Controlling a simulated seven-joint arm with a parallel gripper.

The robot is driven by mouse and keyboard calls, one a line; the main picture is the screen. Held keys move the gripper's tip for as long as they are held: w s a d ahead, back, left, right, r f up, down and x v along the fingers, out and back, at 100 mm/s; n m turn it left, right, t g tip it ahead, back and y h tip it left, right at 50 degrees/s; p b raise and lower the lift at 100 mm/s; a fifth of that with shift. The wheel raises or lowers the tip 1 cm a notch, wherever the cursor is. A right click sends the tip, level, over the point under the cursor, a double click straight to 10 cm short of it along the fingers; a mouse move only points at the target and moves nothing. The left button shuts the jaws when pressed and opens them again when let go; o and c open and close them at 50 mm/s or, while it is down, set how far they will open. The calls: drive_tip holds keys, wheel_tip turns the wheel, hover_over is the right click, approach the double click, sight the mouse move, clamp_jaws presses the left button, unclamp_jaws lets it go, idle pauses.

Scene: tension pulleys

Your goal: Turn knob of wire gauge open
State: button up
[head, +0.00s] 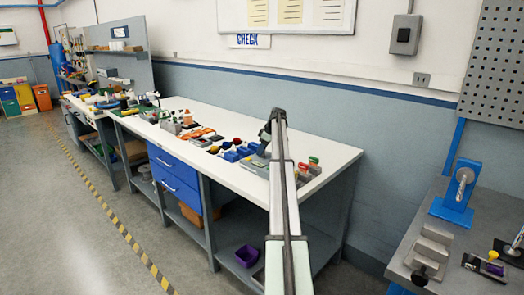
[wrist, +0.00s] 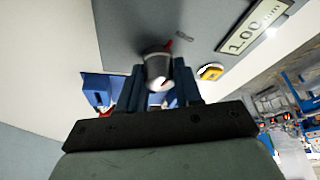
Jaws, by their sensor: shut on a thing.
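The wire gauge shows in the wrist view as a dark grey body (wrist: 135,22) with a plate reading "1.00 mm" (wrist: 253,25). Its silver, round knob (wrist: 158,62) has a red mark beside it. My gripper (wrist: 160,82) has its two blue fingers on either side of the knob and is shut on it. In the head view, my gripper (head: 266,134) is low over the near right part of the white bench, and my arm hides part of that spot. The knob cannot be made out there.
A yellow button-like part (wrist: 210,73) lies close to the right finger. The white bench (head: 328,155) holds several red-topped and green-topped grey blocks right of my arm. Blue parts (head: 232,155) and many small items stand to the left. A separate grey table (head: 405,255) is at right.

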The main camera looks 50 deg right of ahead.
drive_tip(key=o, duration=1)
drive_tip(key=shift+o, duration=0.2)
drive_tip(key=v, duration=1.3)
drive_tip(key=shift+r, duration=0.35)
drive_tip(key=shift+s+d, duration=0.1)
